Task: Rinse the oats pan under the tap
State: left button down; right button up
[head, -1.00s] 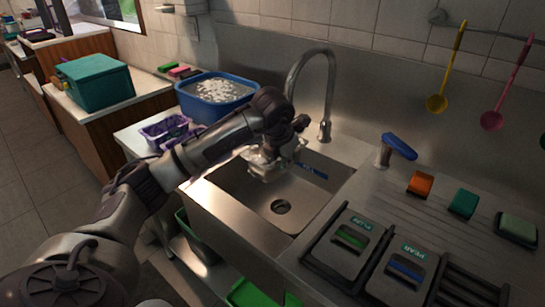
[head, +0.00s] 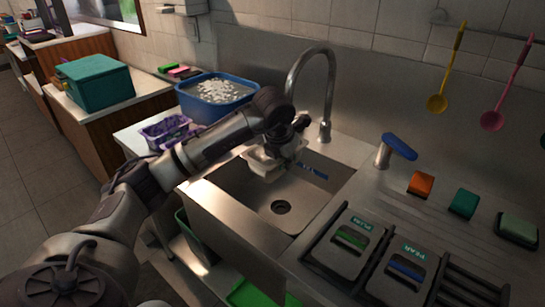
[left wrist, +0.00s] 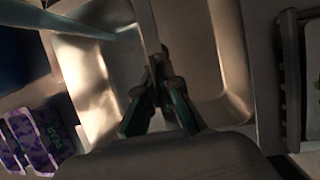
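A small pale pan (head: 266,164) hangs in the back left part of the steel sink (head: 312,200), its far side partly hidden by my gripper. My left gripper (head: 287,153) is at its right side, apparently shut on its rim. In the left wrist view the green-padded fingers (left wrist: 160,88) close together on a thin upright edge. The arched tap (head: 328,85) rises behind the sink, close to the right of my gripper. I see no water stream. A post with a blue lever (head: 399,146) stands right of the sink. My right gripper is not in view.
A blue tub (head: 190,108) with white pieces in it stands behind left, with purple containers (head: 165,132) in front. Lidded inserts labelled PLUM (head: 350,238) and PEAR (head: 404,270) lie at right. Orange and green blocks (head: 463,203) sit behind them.

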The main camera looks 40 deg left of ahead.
aim_at(269, 179)
pick_arm(q)
jog(key=shift+s+a+b, duration=0.2)
jog(key=shift+s+b, duration=0.2)
jog(key=shift+s, duration=1.25)
jog(key=shift+s+a+b, duration=0.15)
jog(key=shift+s+b, duration=0.55)
jog(key=shift+s, duration=1.65)
jog(key=s+r, duration=0.4)
jog(key=s, duration=0.1)
jog(key=shift+a, duration=0.2)
